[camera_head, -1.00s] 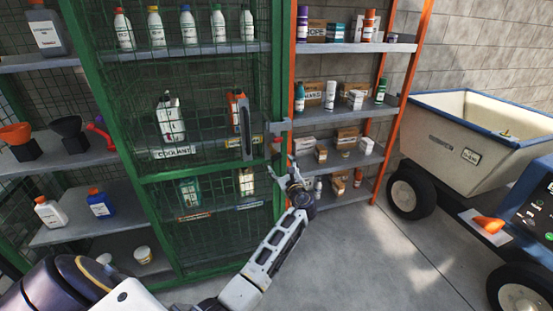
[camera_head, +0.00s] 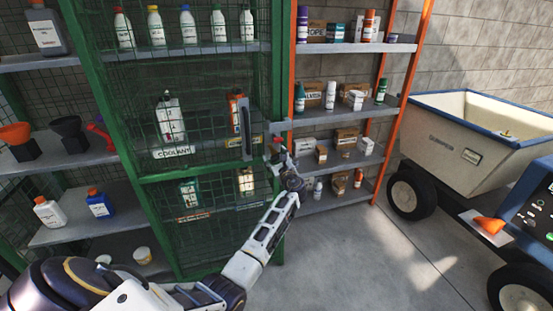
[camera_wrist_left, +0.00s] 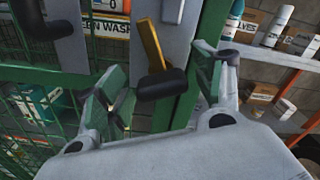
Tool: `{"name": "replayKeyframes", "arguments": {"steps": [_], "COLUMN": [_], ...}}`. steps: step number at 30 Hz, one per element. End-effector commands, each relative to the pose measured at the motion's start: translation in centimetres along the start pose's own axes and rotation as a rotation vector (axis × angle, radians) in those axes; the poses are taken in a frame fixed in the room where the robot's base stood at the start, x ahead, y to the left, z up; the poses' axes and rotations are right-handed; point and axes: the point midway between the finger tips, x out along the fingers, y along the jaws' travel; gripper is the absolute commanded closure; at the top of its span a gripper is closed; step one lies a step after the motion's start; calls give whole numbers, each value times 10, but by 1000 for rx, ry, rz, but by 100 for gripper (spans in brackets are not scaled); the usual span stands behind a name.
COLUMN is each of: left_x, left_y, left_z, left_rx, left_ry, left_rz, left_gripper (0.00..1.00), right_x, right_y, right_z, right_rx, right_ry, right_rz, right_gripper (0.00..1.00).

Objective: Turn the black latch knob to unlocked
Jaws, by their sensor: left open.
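The black latch knob (camera_wrist_left: 162,84) sits at the lower end of a yellow lever (camera_wrist_left: 150,45) on a grey plate, in the left wrist view. My left gripper (camera_head: 277,155) is at the right edge of the green cage door (camera_head: 205,173), just below the grey latch plate (camera_head: 278,127). In the left wrist view its green-padded fingers are open, one on each side of the knob, with gaps showing. In the head view the gripper hides the knob. My right gripper is not in view.
A dark door handle (camera_head: 246,130) stands left of the latch. An orange-framed shelf (camera_head: 345,121) with bottles and boxes is close on the right. A cream cart (camera_head: 470,140) stands farther right. The floor (camera_head: 375,255) between is clear.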

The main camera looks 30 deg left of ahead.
Motion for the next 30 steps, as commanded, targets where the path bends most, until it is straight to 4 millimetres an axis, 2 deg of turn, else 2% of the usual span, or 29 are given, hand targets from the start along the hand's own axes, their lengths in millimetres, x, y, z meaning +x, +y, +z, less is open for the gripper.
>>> {"name": "replayKeyframes", "arguments": {"steps": [4,15,23,30], "left_x": [0,0,0,0], "left_y": [0,0,0,1], "left_z": [0,0,0,-2], "left_rx": [0,0,-17,-101], "left_ry": [0,0,0,0], "left_rz": [0,0,0,1], "left_gripper": [32,78,78,78], "right_x": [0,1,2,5], "right_y": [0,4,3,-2], "right_z": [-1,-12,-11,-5], "right_rx": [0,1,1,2], "right_ry": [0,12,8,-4], "right_rz": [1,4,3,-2], "right_gripper": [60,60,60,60]}}
